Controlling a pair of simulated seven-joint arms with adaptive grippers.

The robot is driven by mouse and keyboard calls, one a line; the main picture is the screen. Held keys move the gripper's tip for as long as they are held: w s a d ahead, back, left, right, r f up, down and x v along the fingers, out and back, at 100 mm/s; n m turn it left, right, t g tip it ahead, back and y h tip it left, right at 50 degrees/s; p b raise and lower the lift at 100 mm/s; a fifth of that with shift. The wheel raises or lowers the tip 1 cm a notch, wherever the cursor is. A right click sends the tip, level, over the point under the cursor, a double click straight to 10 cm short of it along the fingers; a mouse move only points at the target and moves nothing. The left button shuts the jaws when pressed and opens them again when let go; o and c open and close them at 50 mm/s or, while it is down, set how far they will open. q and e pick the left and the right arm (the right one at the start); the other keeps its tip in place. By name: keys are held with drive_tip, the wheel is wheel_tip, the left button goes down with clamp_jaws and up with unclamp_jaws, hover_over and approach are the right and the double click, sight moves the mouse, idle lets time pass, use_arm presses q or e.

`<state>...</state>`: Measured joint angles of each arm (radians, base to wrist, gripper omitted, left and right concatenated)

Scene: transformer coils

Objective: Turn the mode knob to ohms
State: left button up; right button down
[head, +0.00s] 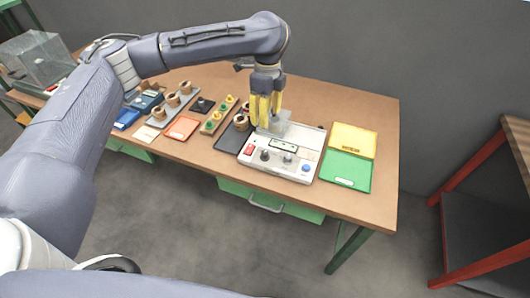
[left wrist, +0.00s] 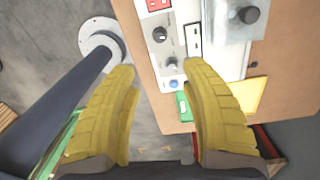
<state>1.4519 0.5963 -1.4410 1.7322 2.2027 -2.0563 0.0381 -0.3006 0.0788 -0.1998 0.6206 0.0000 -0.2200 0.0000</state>
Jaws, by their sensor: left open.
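The white tester (head: 310,139) sits near the front right of the table. Its panel has a red switch (head: 249,149), a display (head: 284,145), two dark knobs side by side, the left one (head: 264,155) and the right one (head: 289,158), and a blue button (head: 305,168). In the left wrist view, the two knobs (left wrist: 160,35) (left wrist: 171,63) stand out from the panel. I cannot read their markings or tell which is the mode knob. My left gripper (head: 265,122) points down over the tester's rear left, open, with nothing visible between its yellow fingers (left wrist: 165,95). My right gripper is out of view.
A grey block (head: 276,127) stands on the tester's rear, close to the fingers. Yellow (head: 354,138) and green (head: 345,178) trays lie to the right. A dark mat (head: 230,138), coils (head: 172,100) and an orange tray (head: 183,128) lie left.

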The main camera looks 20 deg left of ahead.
sight(265, 152)
use_arm(q)
drive_tip(key=f, duration=1.7)
drive_tip(key=shift+s+a, duration=0.1)
drive_tip(key=shift+s, duration=0.2)
